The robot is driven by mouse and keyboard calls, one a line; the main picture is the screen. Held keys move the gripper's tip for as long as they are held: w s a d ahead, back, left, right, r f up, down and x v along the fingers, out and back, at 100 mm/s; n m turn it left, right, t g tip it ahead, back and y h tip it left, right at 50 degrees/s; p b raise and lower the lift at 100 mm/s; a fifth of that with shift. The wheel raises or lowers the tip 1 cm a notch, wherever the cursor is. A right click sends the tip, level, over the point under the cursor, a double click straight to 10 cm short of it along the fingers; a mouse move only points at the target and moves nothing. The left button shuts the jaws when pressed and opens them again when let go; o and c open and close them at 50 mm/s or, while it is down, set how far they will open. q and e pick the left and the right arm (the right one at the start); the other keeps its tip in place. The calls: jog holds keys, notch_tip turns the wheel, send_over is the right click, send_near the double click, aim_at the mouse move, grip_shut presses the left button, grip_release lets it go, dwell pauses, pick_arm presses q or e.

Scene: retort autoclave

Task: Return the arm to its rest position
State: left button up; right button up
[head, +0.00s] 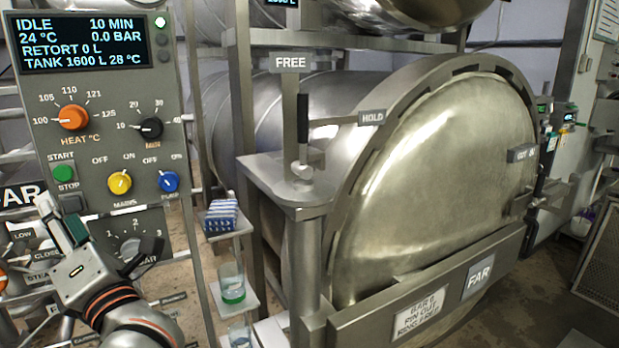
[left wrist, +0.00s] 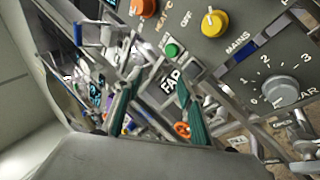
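My left gripper (head: 58,222) is in front of the lower left of the control panel (head: 108,110), close to the grey stop button (head: 72,203) and below the green start button (head: 64,172). In the left wrist view its two green-padded fingers (left wrist: 156,100) stand apart with nothing held between them. I cannot tell whether a finger touches the panel in the head view. My left arm (head: 125,315) comes in from the bottom left. My right gripper is not in view.
The panel screen (head: 85,42) reads IDLE, 0.0 BAR, RETORT 0 L. Orange (head: 73,117), black (head: 151,128), yellow (head: 120,182) and blue (head: 169,181) knobs project from it. The large round retort door (head: 440,180) is right. A small shelf holds a blue-white box (head: 220,216).

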pick_arm(q)
jog(key=w+d+f+m+t+h, duration=0.1)
jog(key=d+f+m+t+h, duration=0.4)
jog(key=m, duration=0.4)
jog(key=w+d+f+m+t+h, duration=0.1)
jog(key=d+f+m+t+h, duration=0.25)
jog(key=d+m+t, duration=0.5)
jog(key=d+f+m+g+h, duration=0.3)
jog(key=f+m+h, duration=0.3)
jog(key=f+m, duration=0.3)
jog(key=d+f+m+g+h, duration=0.3)
jog(key=f+m+h, duration=0.4)
jog(key=f, duration=0.4)
jog(key=s+f+m+g, duration=0.1)
jog(key=s+f+g, duration=0.2)
jog(key=f, duration=0.7)
jog(key=s+a+f+m+g+y, duration=0.1)
jog(key=s+f+m+g, duration=0.1)
jog(key=s+f+g, duration=0.2)
jog(key=s+a+f+m+g, duration=0.1)
jog(key=s+f+g, duration=0.2)
jog(key=s+f, duration=0.6)
notch_tip(320, 180, down, 8)
jog(key=shift+a+f, duration=0.15)
jog(key=shift+a, duration=0.1)
jog(key=shift+m, duration=0.25)
